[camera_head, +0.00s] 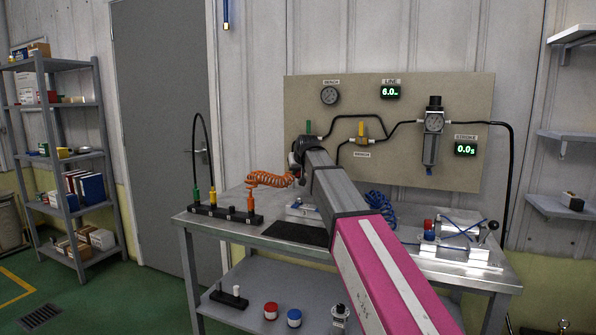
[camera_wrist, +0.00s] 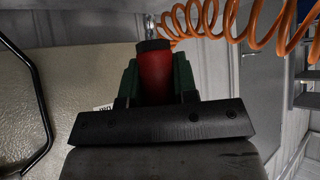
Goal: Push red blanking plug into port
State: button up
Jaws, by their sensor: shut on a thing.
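The red blanking plug (camera_wrist: 154,75) with a black end is between the two dark green fingers of my gripper (camera_wrist: 155,72) in the wrist view. The fingers are shut on it from both sides. In the head view my gripper is mostly hidden behind my wrist, above the middle of the bench (camera_head: 350,260) and in front of the panel. Which opening is the port I cannot tell, and no contact of the plug with one shows.
An orange coiled hose (camera_head: 268,179) hangs beside my gripper and also crosses the wrist view (camera_wrist: 262,35). A panel (camera_head: 465,105) with gauges stands behind. A cylinder fixture (camera_head: 460,228) is at the bench's right. Red (camera_head: 271,311) and blue (camera_head: 294,318) caps sit on the lower shelf.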

jog(key=shift+f, duration=2.9)
jog(key=shift+s+f, duration=0.1)
jog(key=shift+f, duration=1.4)
jog(key=o, duration=1)
jog(key=v, duration=1)
jog(key=shift+s+d+r, duration=0.1)
jog(key=shift+s+r, duration=0.15)
jog(key=shift+s, duration=0.1)
